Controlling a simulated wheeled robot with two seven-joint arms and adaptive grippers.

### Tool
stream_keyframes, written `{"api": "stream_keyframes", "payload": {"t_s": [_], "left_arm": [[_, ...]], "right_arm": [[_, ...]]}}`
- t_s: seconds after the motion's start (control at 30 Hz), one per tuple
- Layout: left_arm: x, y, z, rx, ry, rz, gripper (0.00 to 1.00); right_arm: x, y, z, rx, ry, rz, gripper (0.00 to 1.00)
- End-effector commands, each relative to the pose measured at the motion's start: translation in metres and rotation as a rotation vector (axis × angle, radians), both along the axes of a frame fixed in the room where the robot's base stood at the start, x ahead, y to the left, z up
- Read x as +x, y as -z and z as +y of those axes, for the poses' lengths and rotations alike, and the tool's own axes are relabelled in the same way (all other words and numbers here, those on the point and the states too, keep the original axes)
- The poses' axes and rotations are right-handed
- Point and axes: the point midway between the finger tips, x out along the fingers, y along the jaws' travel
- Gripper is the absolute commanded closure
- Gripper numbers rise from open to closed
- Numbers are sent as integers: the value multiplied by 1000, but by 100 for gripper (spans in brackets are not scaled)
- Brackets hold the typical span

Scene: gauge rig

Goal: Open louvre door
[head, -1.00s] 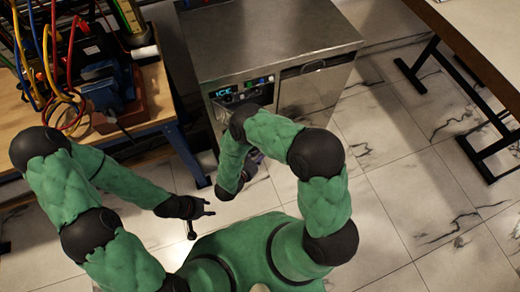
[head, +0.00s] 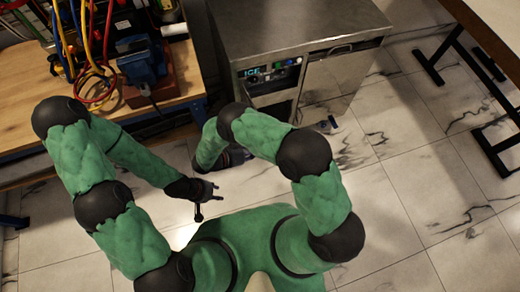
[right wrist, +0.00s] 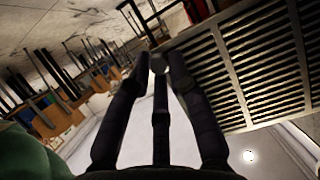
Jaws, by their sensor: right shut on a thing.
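The steel ice machine (head: 305,50) with a lit ICE panel (head: 262,75) stands ahead of me in the head view. The louvre door (right wrist: 245,75) shows in the right wrist view as dark slats in a pale frame, tilted across the right side. My right gripper (right wrist: 159,64) has its fingers closed around a small pale, rounded piece beside the door's edge, apparently its handle. How far the door stands open is not clear. My left gripper (head: 211,192) is open and empty, away from the machine.
A wooden workbench (head: 25,110) with a blue vise (head: 140,62) and coloured cables (head: 95,75) stands at the left, close to the machine. A table with dark legs (head: 445,55) is at the upper right. The marble-tiled floor (head: 400,170) right of me is clear.

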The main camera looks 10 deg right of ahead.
Motion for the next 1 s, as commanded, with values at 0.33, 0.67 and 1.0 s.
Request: {"api": "stream_keyframes", "payload": {"t_s": [0.33, 0.67, 1.0], "left_arm": [[0, 0, 0, 0, 0, 0, 60], [0, 0, 0, 0, 0, 0, 60], [0, 0, 0, 0, 0, 0, 60]], "right_arm": [[2, -3, 0, -5, 1, -6, 77], [1, -1, 0, -3, 0, -3, 56], [1, -26, 1, 0, -1, -4, 56]]}}
